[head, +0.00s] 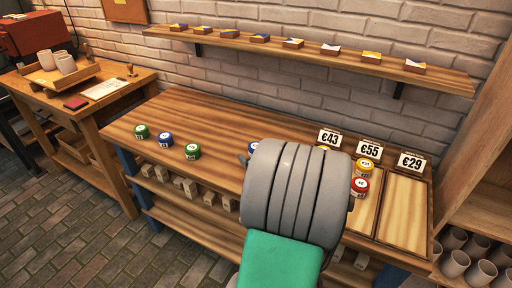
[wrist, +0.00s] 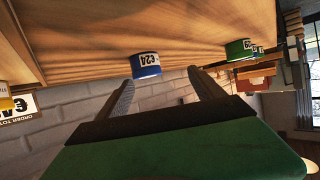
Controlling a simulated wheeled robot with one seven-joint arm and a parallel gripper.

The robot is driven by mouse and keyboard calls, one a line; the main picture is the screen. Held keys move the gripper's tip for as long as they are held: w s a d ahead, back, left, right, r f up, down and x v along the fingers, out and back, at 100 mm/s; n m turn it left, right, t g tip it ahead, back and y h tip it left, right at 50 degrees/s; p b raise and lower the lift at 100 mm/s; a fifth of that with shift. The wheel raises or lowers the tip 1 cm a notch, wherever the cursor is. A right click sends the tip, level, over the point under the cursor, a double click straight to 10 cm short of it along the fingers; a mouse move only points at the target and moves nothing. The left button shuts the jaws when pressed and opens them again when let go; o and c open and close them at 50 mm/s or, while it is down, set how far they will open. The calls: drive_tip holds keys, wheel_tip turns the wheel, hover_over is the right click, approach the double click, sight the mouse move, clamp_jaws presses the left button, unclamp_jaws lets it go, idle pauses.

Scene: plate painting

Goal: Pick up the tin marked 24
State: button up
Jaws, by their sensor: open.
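In the wrist view, which is upside down, a blue tin (wrist: 146,66) with a white label reading 24 stands on the wooden bench. My gripper (wrist: 162,84) is open, and its two fingers point toward this tin with a gap between them and it. Nothing is between the fingers. In the head view, a blue tin (head: 252,147) shows only in part behind my grey arm and is likely the same one; its label is hidden. My gripper is hidden behind the arm there.
A green tin (head: 193,151), a blue tin (head: 165,139) and another green tin (head: 141,131) stand to the left on the bench (head: 215,125). Yellow (head: 367,165) and red (head: 359,187) tins stand right, near price signs (head: 369,150). A wall shelf (head: 300,52) runs above.

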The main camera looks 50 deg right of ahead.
drive_tip(key=shift+s+d+h, duration=0.3)
drive_tip(key=shift+d, duration=0.6)
drive_tip(key=x, duration=0.7)
drive_tip(key=shift+w+d+r, duration=0.15)
drive_tip(key=shift+d+r, duration=0.05)
drive_tip(key=shift+d, duration=0.2)
drive_tip(key=shift+c, duration=0.4)
drive_tip(key=c, duration=1.5)
